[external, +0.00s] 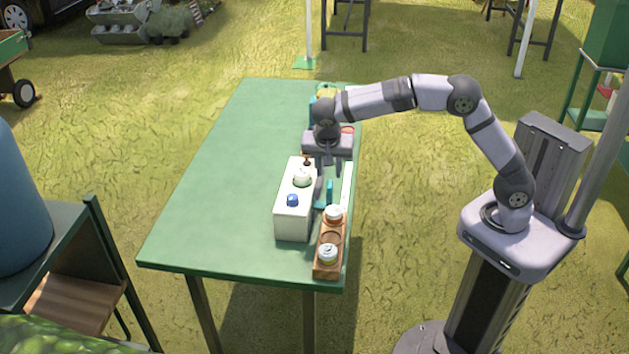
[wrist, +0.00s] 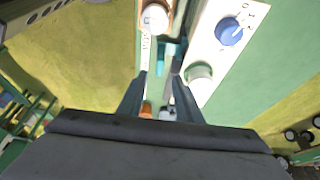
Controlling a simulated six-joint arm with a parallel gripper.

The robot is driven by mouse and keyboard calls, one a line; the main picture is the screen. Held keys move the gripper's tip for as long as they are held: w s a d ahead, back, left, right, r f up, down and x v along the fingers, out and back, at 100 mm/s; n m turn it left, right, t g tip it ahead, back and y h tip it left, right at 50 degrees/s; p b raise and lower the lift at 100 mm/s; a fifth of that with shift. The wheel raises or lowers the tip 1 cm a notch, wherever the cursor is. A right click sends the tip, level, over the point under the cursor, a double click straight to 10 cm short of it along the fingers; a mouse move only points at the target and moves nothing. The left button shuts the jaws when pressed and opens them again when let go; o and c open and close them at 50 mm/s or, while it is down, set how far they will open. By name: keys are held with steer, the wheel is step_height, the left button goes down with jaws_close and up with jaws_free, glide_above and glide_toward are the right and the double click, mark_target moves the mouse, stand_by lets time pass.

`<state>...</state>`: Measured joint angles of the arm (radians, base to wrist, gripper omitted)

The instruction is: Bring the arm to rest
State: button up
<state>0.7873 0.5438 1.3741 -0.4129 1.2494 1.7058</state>
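My gripper (external: 326,182) hangs over the right side of the green table (external: 215,165), beside a long white box (external: 292,225). The arm is bent, with the fingers pointing down. In the wrist view, my gripper (wrist: 160,82) has its two fingers apart. Small teal and orange things show below and between them, and nothing is clearly held. The white box has a blue knob (external: 292,200) and a pale round piece (external: 302,177) on top. The knob also shows in the wrist view (wrist: 229,31).
A wooden holder (external: 329,271) with two white-topped items, one of them a jar (external: 327,253), stands at the table's near right corner. A teal item (external: 329,190) lies close to my fingers. More small things sit behind the gripper. The table's left half is clear.

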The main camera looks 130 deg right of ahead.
stand_by(0.3)
steer(key=w+a+n+t+y+p, duration=0.1)
steer(key=w+a+n+p, duration=0.15)
steer(key=a+n, duration=0.65)
steer(key=w+a+n+t+p, duration=0.1)
steer(key=w+a+n, duration=0.25)
steer(key=a, duration=0.95)
steer(key=s+a+f+n+t+y+p, duration=0.1)
steer(key=s+a+f+n, duration=0.1)
steer(key=s+a+n, duration=0.6)
steer(key=s+a+f+n+y+p, duration=0.1)
steer(key=s+a+f+n, duration=0.15)
steer(key=a+n, duration=0.65)
step_height(320, 180, down, 40)
steer(key=a+m+b, duration=0.1)
steer(key=m+b, duration=0.1)
steer(key=b, duration=3.9)
steer(key=shift+s+a, duration=0.35)
steer(key=shift+a, duration=0.05)
